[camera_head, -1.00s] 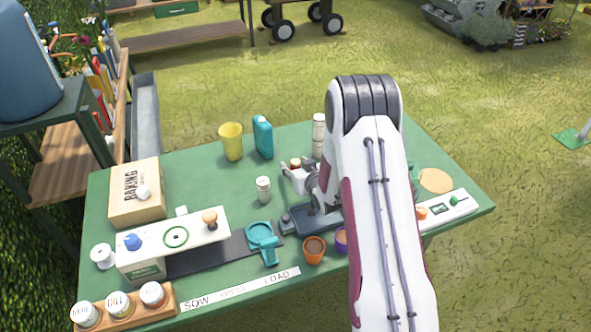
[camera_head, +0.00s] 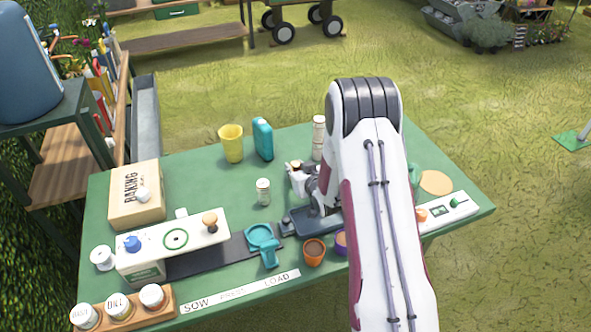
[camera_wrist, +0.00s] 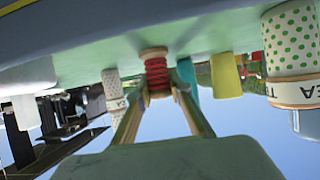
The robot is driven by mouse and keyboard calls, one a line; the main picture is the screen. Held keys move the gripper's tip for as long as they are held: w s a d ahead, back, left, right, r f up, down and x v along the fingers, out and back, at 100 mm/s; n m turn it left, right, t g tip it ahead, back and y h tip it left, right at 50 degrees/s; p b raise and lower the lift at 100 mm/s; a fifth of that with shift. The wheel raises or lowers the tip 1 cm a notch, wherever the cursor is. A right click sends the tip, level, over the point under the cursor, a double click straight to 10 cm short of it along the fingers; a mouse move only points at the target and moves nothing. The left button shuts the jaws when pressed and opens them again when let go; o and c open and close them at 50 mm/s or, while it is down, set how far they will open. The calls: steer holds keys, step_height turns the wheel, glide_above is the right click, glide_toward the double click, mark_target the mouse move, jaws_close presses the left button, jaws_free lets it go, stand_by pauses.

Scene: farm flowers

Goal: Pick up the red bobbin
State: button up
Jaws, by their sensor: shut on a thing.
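The red bobbin (camera_wrist: 157,77) shows in the wrist view, a spool of red thread with pale wooden ends. My gripper (camera_wrist: 158,92) is shut on it, with one finger on each side. The wrist view is upside down, and the bobbin's lower end appears close to or on the green table; I cannot tell which. In the head view my gripper (camera_head: 299,175) is just above the table, left of my arm. Only the bobbin's pale top (camera_head: 296,164) shows there, between the fingers.
A small jar (camera_head: 263,191) stands left of my gripper. A yellow cup (camera_head: 231,143) and teal container (camera_head: 263,139) stand behind it. A spotted canister (camera_head: 318,138) is close behind to the right. A dark tray (camera_head: 312,221) and orange pot (camera_head: 314,252) are in front.

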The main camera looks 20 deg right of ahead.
mark_target(295, 164)
steer(key=shift+r, duration=0.2)
steer(key=shift+r, duration=4.8)
